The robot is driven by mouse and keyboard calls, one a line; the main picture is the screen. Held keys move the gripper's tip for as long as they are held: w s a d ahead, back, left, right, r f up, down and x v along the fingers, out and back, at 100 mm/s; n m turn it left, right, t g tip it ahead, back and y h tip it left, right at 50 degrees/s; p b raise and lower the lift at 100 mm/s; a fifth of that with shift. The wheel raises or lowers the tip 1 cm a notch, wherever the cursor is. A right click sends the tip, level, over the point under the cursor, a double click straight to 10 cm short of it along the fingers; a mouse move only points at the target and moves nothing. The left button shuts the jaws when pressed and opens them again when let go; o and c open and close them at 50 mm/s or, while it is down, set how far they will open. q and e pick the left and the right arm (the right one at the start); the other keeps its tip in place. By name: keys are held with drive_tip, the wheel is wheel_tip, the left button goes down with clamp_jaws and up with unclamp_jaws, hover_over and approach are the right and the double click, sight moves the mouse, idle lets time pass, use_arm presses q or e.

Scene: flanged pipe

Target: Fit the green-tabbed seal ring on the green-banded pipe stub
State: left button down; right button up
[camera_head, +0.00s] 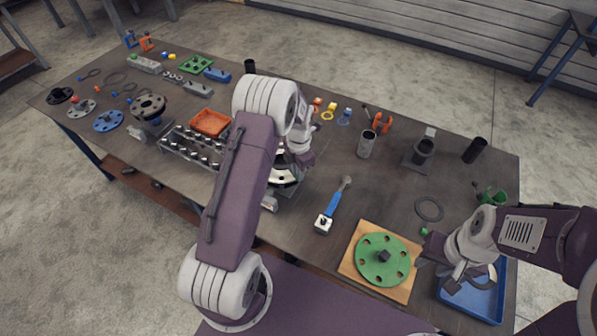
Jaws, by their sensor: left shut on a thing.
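A flat grey ring (429,208) lies on the table at the right; a small green block (424,231) at its lower edge looks like its tab. No green band on a stub is clearly visible. A white and dark flanged piece (284,176) stands mid-table, partly hidden by my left forearm. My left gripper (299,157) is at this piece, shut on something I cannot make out. My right gripper (442,268) appears open and empty, above the left edge of the blue tray (470,309), beside the green disc (383,260).
The green disc lies on a wooden board. A blue-handled tool (334,203) lies left of it. A grey cylinder (367,144), a dark pipe on a base (424,149) and a black cylinder (474,150) stand behind. An orange tray (210,123) and several flanges fill the left.

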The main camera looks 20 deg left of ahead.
use_arm(q)
drive_tip(key=shift+w+f+b, duration=0.1)
drive_tip(key=shift+f+b, duration=0.25)
drive_tip(key=shift+f, duration=0.5)
drive_tip(key=shift+r, duration=0.1)
drive_tip(key=shift+f+b, duration=0.45)
drive_tip(key=shift+f, duration=0.05)
idle(0.4)
drive_tip(key=c, duration=1.3)
unclamp_jaws()
